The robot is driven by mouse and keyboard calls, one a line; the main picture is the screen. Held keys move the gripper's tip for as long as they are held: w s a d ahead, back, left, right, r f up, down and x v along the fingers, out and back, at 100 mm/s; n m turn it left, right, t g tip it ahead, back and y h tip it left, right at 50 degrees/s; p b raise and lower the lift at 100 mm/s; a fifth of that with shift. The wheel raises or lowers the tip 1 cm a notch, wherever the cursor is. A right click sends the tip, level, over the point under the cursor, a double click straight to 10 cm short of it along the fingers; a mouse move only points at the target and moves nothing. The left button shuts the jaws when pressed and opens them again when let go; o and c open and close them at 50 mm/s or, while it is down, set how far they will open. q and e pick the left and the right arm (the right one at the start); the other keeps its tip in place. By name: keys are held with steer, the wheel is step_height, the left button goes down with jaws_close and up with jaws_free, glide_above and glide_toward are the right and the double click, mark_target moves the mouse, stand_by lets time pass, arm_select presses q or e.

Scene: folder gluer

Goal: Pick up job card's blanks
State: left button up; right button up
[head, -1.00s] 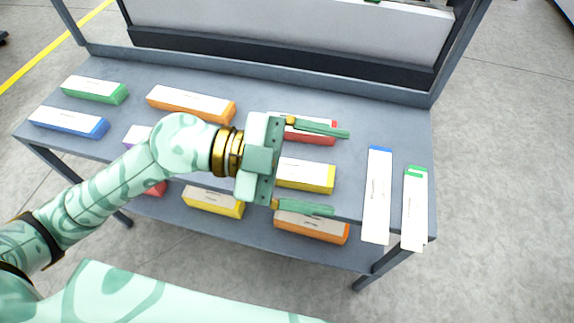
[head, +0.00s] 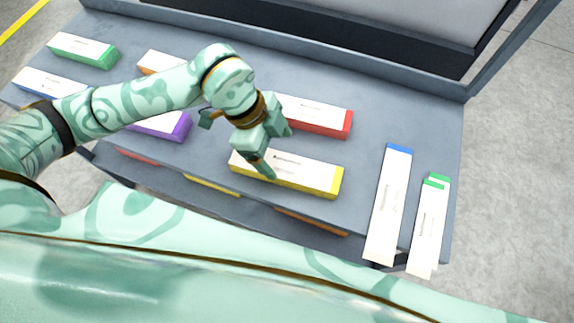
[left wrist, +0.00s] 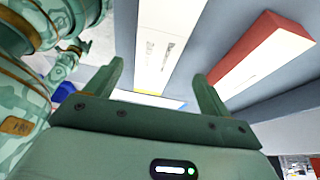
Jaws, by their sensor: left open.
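Several stacks of blanks lie on a grey table (head: 345,105), each with a white printed top and a coloured side. The yellow stack (head: 310,182) lies near the front edge, with the red stack (head: 335,120) behind it. My left gripper (head: 276,154) is open and empty over the left part of the yellow stack, pointing down; contact cannot be told. In the left wrist view the yellow stack (left wrist: 165,45) shows between the open fingers (left wrist: 158,74), with the red stack (left wrist: 265,50) to the right. My right gripper is out of view. I cannot make out a separate job card.
Green (head: 83,50), blue (head: 50,82), orange (head: 158,62) and purple (head: 165,125) stacks lie to the left, partly behind my arm. A blue-ended stack (head: 388,205) and green-ended stack (head: 429,225) overhang the front right. Stacks on the lower shelf are mostly hidden.

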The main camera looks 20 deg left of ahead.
mark_target(285, 166)
arm_select(q)
steer(key=shift+d+f, duration=0.3)
steer(key=shift+f, duration=0.35)
steer(key=b+x, duration=0.2)
steer(key=x, duration=0.3)
steer(key=shift+s+a+f, duration=0.1)
steer(key=shift+s+f, duration=0.1)
steer(key=shift+r, duration=0.1)
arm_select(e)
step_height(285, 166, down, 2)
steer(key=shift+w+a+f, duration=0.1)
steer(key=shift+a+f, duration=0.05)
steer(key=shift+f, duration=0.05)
arm_select(q)
steer(key=c, duration=1.4)
